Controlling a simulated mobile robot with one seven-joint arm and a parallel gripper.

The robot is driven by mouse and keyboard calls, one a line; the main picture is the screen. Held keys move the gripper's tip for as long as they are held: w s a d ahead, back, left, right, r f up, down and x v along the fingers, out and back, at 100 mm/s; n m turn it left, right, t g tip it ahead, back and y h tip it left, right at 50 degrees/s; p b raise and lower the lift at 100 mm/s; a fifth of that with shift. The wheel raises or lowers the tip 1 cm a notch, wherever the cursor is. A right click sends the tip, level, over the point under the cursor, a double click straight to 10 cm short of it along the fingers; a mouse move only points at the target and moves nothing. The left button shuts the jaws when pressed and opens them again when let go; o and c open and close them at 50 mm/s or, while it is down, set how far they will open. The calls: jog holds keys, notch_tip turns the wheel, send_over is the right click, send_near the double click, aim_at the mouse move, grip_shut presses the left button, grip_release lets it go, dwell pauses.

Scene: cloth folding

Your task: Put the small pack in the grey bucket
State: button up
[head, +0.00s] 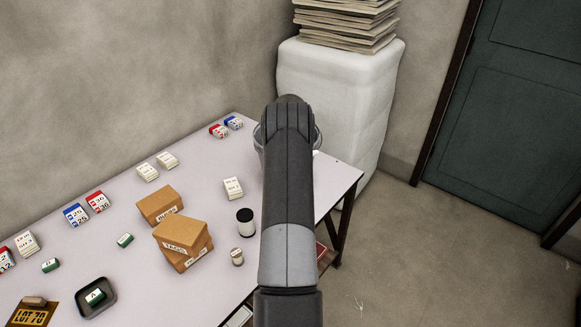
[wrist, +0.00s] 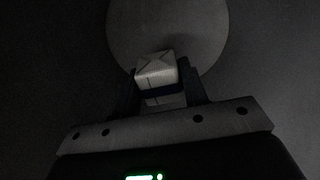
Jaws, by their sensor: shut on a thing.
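The small pack (wrist: 157,72) is a pale wrapped block with a dark band, seen in the wrist view between the two fingers. My gripper (wrist: 160,84) is shut on it. Beyond the pack is a pale round disc (wrist: 190,28) with dark grey around it, which looks like the bucket's floor and inner wall. In the head view, the grey bucket (head: 257,138) stands at the table's far right end, mostly hidden behind my arm; only its rim edges show. My gripper and the pack are hidden there.
A white wrapped block (head: 340,95) with stacked sheets (head: 345,22) stands behind the table's right end.

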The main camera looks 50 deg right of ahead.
jog(key=shift+f, duration=2.4)
jog(key=o, duration=1)
jog(key=shift+f, duration=0.1)
jog(key=shift+c, duration=0.2)
notch_tip(320, 180, up, 12)
jog(key=shift+r, duration=0.15)
